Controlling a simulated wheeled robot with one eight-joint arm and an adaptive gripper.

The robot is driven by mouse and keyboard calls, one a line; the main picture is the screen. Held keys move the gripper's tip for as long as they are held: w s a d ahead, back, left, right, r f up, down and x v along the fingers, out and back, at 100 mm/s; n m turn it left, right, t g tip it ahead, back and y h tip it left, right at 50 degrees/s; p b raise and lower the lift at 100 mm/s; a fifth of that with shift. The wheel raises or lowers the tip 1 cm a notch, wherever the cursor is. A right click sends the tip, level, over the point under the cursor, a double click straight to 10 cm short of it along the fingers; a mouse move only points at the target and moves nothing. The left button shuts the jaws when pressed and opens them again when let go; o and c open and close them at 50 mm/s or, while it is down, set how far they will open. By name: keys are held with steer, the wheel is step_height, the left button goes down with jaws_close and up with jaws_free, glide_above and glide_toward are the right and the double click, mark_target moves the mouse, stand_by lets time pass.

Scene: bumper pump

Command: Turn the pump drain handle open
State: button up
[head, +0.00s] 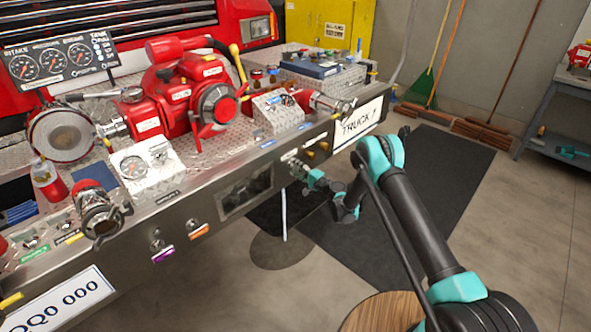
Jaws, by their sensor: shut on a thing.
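The red pump (190,97) is mounted on the metal bumper deck.
Orange (199,231) and purple (163,254) labels mark controls to the left. A dark mat (390,215) lies on the open floor. A wooden round top (385,312) is at the bottom.

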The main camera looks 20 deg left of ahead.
stand_by(0.4)
steer(key=o, duration=1.2)
steer(key=shift+v, duration=3.8)
